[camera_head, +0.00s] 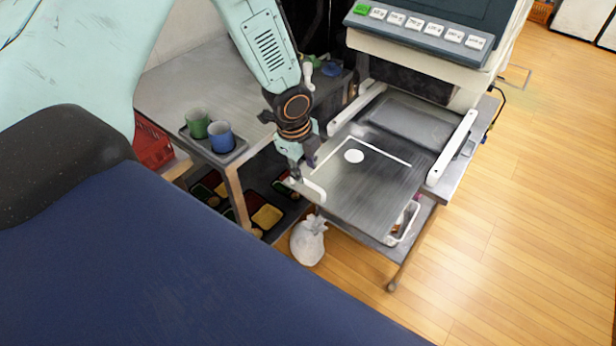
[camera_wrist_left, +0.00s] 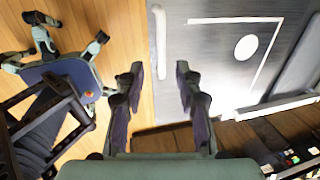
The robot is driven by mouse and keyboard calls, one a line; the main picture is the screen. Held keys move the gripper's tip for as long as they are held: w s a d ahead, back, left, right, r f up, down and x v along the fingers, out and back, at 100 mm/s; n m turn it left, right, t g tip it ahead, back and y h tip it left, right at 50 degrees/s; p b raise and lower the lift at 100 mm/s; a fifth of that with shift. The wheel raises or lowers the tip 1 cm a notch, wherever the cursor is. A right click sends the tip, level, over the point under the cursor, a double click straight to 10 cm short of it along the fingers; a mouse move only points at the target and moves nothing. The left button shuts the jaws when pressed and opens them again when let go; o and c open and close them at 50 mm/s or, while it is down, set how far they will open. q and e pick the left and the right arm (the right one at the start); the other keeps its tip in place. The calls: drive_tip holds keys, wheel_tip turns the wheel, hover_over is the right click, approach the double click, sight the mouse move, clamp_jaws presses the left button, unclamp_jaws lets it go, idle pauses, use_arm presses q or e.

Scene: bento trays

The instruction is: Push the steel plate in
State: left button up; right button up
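The steel plate (camera_head: 372,192) is a flat brushed sheet with a white line marking and a white round spot. It sticks out from under the machine, between two white side rails. A white handle bar (camera_head: 305,190) runs along its front left edge. My left gripper (camera_head: 296,178) is down at this handle. In the left wrist view, the gripper (camera_wrist_left: 160,70) is open with its fingers apart. The white handle (camera_wrist_left: 158,42) shows between and beyond the fingertips, with the plate (camera_wrist_left: 208,65) to its right. Contact cannot be told. My right gripper is not in view.
The machine's button panel (camera_head: 418,28) overhangs the plate's far end. A side table holds a small tray with a green cup (camera_head: 196,124) and a blue cup (camera_head: 221,136). Coloured trays sit on a low shelf. A white sack (camera_head: 308,241) stands below. Wooden floor at right is clear.

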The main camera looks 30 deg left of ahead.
sight(308, 182)
use_arm(q)
drive_tip(key=f, duration=0.2)
drive_tip(key=w+f+b, duration=0.1)
drive_tip(key=f, duration=0.1)
drive_tip(key=shift+w+f, duration=0.1)
drive_tip(key=shift+f, duration=0.1)
drive_tip(key=shift+a+f, duration=0.25)
drive_tip(key=shift+f, duration=0.15)
drive_tip(key=shift+d+r, duration=0.15)
drive_tip(key=shift+d, duration=0.2)
drive_tip(key=shift+w+a, duration=0.1)
drive_tip(key=shift+a, duration=0.15)
drive_tip(key=c, duration=0.4)
drive_tip(key=shift+d, duration=0.1)
clamp_jaws()
